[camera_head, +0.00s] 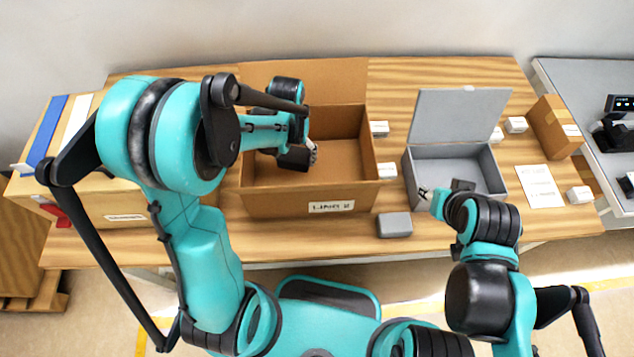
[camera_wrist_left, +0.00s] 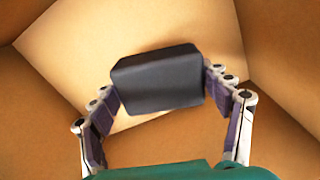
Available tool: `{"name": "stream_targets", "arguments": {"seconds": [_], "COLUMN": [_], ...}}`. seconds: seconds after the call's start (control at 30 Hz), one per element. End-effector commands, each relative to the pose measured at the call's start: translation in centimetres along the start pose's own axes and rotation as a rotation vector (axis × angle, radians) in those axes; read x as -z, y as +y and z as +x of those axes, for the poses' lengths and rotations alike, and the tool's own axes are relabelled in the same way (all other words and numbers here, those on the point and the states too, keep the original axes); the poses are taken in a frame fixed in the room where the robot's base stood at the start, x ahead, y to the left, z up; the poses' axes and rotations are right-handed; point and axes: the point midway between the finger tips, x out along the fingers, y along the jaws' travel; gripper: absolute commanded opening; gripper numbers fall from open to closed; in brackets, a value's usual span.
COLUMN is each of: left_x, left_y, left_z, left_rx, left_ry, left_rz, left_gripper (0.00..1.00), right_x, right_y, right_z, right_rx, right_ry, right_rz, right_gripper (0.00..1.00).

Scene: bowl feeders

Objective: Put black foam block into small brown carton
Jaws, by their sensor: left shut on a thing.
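The black foam block (camera_wrist_left: 158,80) is gripped between the two fingers of my left gripper (camera_wrist_left: 160,88) in the left wrist view. In the head view the dark block (camera_head: 293,158) shows inside the open brown carton (camera_head: 300,203), below the left gripper (camera_head: 309,152). Brown cardboard walls and floor surround the block in the wrist view. Whether it touches the carton floor I cannot tell. My right gripper (camera_head: 428,192) is at the front left of the grey box; its fingers are too small and partly hidden to judge.
An open grey box (camera_head: 450,165) with a raised lid stands right of the carton. A grey block (camera_head: 395,225) lies in front between them. Small white boxes (camera_head: 386,170) and a closed brown box (camera_head: 555,126) are on the wooden table (camera_head: 440,70).

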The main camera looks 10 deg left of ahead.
Motion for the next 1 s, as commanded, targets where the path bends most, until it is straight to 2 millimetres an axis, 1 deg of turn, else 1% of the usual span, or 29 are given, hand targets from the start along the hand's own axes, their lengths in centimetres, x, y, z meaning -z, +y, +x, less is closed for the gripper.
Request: {"name": "stream_targets", "arguments": {"seconds": [0.03,0.1,0.2,0.3,0.33,0.37,0.43,0.6,0.83,1.0], "left_x": [-0.2,-0.5,-0.8,-1.1,-1.1,-1.2,-1.2,-1.2,-1.2,-1.2], "left_y": [0.4,0.7,1.1,1.4,1.4,1.5,1.5,1.5,1.5,1.5], "left_z": [-0.9,-2.1,-3.4,-4.3,-4.3,-4.1,-3.1,0.2,2.2,4.8], "left_rx": [0.000,-0.001,-0.001,-0.001,-0.002,-0.002,-0.002,-0.002,-0.002,-0.002], "left_ry": [0.001,0.000,0.000,0.000,0.000,0.000,0.000,0.000,0.000,0.000], "left_rz": [-0.047,-0.110,-0.187,-0.239,-0.251,-0.258,-0.268,-0.271,-0.270,-0.269], "left_gripper": [0.57,0.57,0.57,0.57,0.57,0.57,0.57,0.57,0.57,0.57], "right_x": [-0.4,-0.6,-0.9,-1.2,-1.3,-1.4,-1.7,-2.6,-3.0,-3.8], "right_y": [0.0,0.0,0.0,0.0,0.0,0.0,0.0,0.0,0.0,0.0], "right_z": [0.6,0.9,1.4,1.7,1.8,2.0,2.5,3.7,4.3,5.3], "right_rx": [0.000,0.000,0.000,0.000,0.000,0.000,0.000,0.000,0.000,0.000], "right_ry": [0.000,0.000,0.000,0.000,0.000,0.000,0.000,0.000,0.000,0.000], "right_rz": [0.000,0.000,0.000,0.000,0.000,0.000,0.000,0.000,0.000,0.000], "right_gripper": [0.40,0.40,0.40,0.40,0.40,0.40,0.40,0.40,0.40,0.40]}}
